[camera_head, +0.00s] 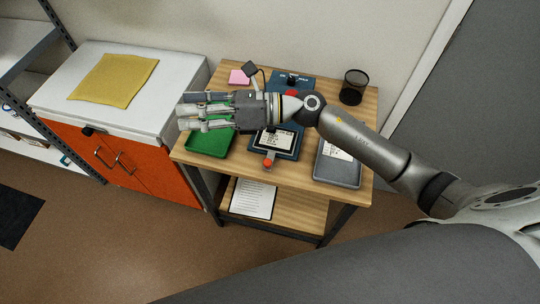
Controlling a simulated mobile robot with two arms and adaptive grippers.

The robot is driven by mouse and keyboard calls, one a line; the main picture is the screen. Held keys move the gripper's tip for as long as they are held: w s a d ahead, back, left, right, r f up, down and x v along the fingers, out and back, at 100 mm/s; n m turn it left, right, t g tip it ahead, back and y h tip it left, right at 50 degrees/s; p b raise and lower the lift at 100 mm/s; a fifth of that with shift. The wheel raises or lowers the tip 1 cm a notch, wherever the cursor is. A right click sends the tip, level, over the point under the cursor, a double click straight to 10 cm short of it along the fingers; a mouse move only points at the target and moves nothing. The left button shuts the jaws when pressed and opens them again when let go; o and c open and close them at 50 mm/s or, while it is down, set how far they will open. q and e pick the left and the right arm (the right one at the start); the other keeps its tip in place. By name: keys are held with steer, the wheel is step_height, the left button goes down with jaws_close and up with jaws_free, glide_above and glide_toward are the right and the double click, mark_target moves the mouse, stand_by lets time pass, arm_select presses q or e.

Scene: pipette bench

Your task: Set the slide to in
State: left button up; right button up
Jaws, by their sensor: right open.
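A dark blue device (287,152) with a white label plate stands in the middle of the wooden table. A short grey bar with a red knob (267,163) sticks out from its front edge; this looks like the slide, but I cannot read its setting. My right gripper (190,111) is open and empty, with its fingers pointing left above the green tray. It is apart from the red knob, up and to the left of it. My right wrist and hand hide the back part of the blue device. My left gripper is not in view.
A green tray (209,145) lies at the table's left. A grey tray with a label (338,170) is at the right, and a black mesh cup (353,87) behind it. A blue panel (301,79) and pink notes (239,77) are at the back. An orange cabinet (145,172) stands left.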

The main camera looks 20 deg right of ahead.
step_height(320, 180, down, 7)
steer(key=s+d+n+g+h, duration=0.1)
steer(key=d+n+g+h, duration=0.25)
steer(key=n, duration=0.25)
steer(key=n+g+h, duration=0.3)
steer(key=n+h, duration=0.1)
steer(key=h, duration=0.6)
glide_toward(268, 161)
steer(key=shift+y, duration=0.25)
steer(key=p+x, duration=0.3)
steer(key=x, duration=0.3)
steer(key=shift+s+f, duration=0.15)
steer(key=shift+f, duration=0.2)
steer(key=shift+x, duration=0.8)
steer(key=shift+c, duration=0.4)
jaws_close()
